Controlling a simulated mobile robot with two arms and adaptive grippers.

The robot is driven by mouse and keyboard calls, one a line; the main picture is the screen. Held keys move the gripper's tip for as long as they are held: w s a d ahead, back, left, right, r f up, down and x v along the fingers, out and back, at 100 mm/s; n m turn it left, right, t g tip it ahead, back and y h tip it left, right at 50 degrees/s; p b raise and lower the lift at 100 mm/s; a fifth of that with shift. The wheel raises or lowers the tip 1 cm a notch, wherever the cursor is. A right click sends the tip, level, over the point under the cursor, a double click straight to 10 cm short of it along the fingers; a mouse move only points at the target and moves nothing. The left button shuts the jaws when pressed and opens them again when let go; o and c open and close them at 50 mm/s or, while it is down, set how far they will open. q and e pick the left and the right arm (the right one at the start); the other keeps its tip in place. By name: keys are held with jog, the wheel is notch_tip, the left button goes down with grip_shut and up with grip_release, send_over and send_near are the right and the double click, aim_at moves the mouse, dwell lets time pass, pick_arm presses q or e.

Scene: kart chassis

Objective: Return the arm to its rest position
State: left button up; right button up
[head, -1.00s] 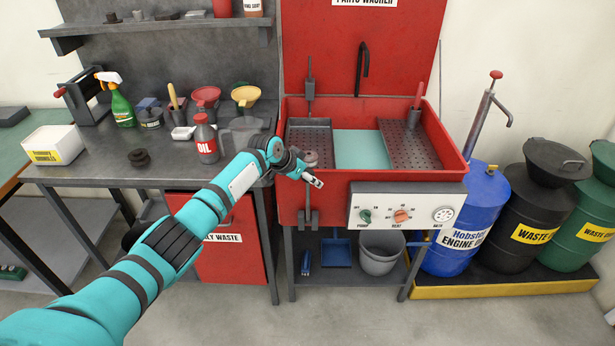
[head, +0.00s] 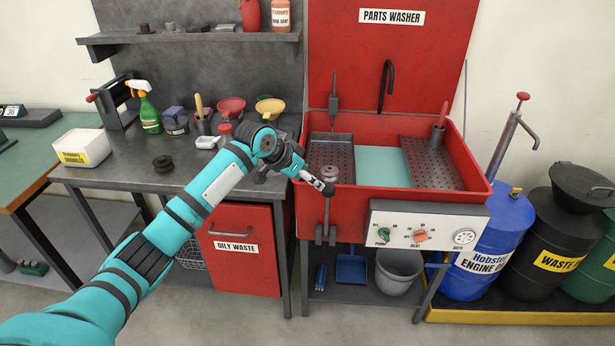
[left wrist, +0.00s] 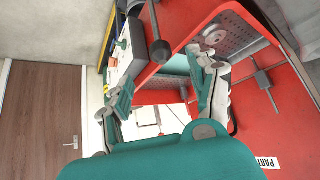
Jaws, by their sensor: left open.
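My left arm reaches in from the lower left in the head view. My left gripper (head: 325,187) is at the left front edge of the red parts washer (head: 340,208). In the left wrist view its two fingers (left wrist: 160,75) stand apart with nothing between them. A small round grey part (head: 329,172) sits just behind the gripper, at the front of the washer's left perforated tray; a round grey part also shows beside one finger in the left wrist view (left wrist: 215,37). Whether the finger touches it I cannot tell. My right gripper is not in view.
The grey workbench (head: 130,170) left of the washer holds a spray bottle (head: 148,112), funnels and a white box (head: 82,147). Below stand the oily waste bin (head: 240,262) and a grey bucket (head: 397,272). Drums (head: 490,235) stand at the right. The floor in front is clear.

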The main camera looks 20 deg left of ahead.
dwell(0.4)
pick_arm(q)
jog(key=s+a+f+n+y, duration=0.1)
jog(key=s+f, duration=0.2)
jog(key=f, duration=0.8)
jog(key=s+a+f+n+g, duration=0.1)
jog(key=s+f, duration=0.3)
jog(key=f, duration=0.6)
jog(key=s+a+f+n+y, duration=0.1)
jog(key=s+f, duration=0.2)
jog(key=f, duration=0.8)
jog(key=s+f+n+g+y, duration=0.1)
jog(key=s+f+g, duration=0.1)
jog(key=s+f, duration=1.6)
jog(key=s+d+f+g, duration=0.1)
jog(key=s+f, duration=0.1)
jog(key=s, duration=0.9)
jog(key=s+d+f+g, duration=0.1)
jog(key=s+d+f, duration=0.1)
jog(key=s, duration=0.8)
jog(key=s+d+f, duration=0.1)
jog(key=s+f, duration=0.3)
jog(key=s, duration=0.7)
jog(key=shift+s+d+f+m+g+y, duration=0.15)
jog(key=shift+s+d+m+g+y, duration=0.15)
jog(key=shift+s+d+g, duration=0.1)
